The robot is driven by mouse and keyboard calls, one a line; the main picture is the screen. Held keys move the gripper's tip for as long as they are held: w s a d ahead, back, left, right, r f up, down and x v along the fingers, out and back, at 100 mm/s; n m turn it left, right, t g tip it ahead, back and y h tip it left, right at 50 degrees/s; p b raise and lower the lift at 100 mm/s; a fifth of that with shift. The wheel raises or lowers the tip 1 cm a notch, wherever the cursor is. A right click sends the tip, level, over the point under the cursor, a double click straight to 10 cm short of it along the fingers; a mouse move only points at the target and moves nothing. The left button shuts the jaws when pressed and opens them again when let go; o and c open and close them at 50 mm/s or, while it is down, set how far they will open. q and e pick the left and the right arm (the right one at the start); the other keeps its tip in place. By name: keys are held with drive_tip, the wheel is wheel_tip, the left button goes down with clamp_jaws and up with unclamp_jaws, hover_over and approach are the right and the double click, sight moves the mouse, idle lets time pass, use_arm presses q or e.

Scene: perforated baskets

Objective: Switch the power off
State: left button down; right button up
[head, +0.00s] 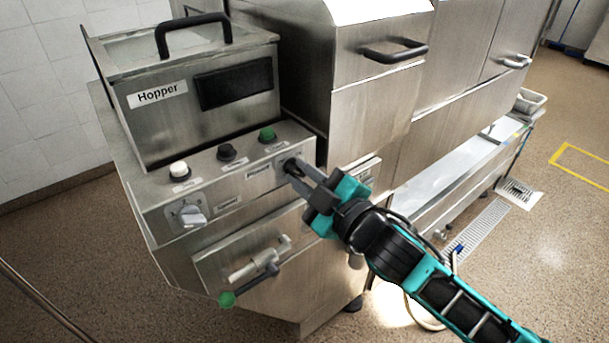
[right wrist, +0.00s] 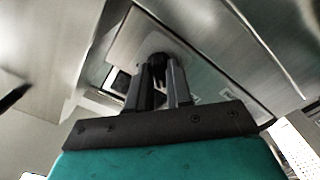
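The control panel (head: 222,178) is on the front of a steel machine labelled Hopper. At its right end is a dark rotary knob (head: 291,164) beside a small label that seems to read Power. My right gripper (head: 297,171) is at this knob, its two fingers a little parted with the knob between them. In the right wrist view, the dark knob (right wrist: 158,62) shows between the fingertips, which look closed on its sides; the exact contact is hard to see. The knob's pointer direction is hidden by the fingers. My left gripper is out of view.
White (head: 179,170), black (head: 226,152) and green (head: 267,135) buttons sit on the panel's sloped top. A grey rotary switch (head: 187,213) is at the panel's left. A lever with a green end (head: 227,299) juts out below. Open floor lies at right.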

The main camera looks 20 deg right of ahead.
drive_tip(key=o, duration=0.3)
drive_tip(key=shift+b+v, duration=0.9)
drive_tip(key=shift+v, duration=5.6)
drive_tip(key=s+f+m+g+h, duration=0.1)
drive_tip(key=f+m+g, duration=0.1)
drive_tip(key=f, duration=0.7)
drive_tip(key=s+f+m+g+h, duration=0.1)
drive_tip(key=s+f+m+g, duration=0.1)
drive_tip(key=f+m, duration=0.3)
drive_tip(key=s+f+m+g+h, duration=0.1)
drive_tip(key=f+m+g+h, duration=0.1)
drive_tip(key=f, duration=1)
drive_tip(key=shift+s+a+f+m, duration=0.2)
drive_tip(key=shift+a+f+m, duration=0.2)
drive_tip(key=shift+m, duration=0.4)
